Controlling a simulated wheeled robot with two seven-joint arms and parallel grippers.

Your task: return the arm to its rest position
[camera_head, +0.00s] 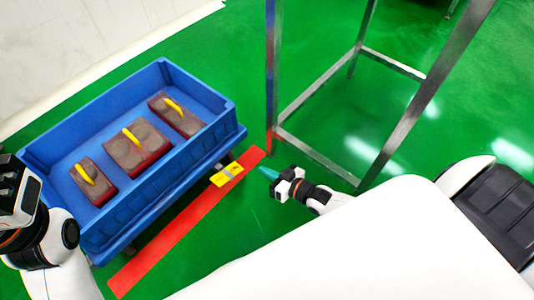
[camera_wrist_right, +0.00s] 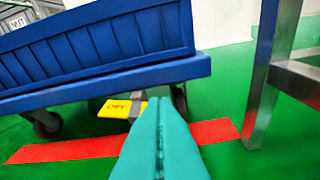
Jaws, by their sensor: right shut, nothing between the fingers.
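My right gripper (camera_head: 270,174) is low over the green floor, to the right of the blue crate (camera_head: 228,107). Its teal fingers are together and hold nothing; they also show in the right wrist view (camera_wrist_right: 160,125), pointing toward the crate (camera_wrist_right: 110,78) and apart from it. My left arm is at the left edge of the head view, with its gripper (camera_head: 14,185) beside the crate's left end. The left fingertips do not show clearly.
The crate holds several brown blocks (camera_head: 135,150) with yellow handles and stands on a wheeled base (camera_wrist_right: 45,124). A metal frame (camera_head: 405,120) stands at the right.

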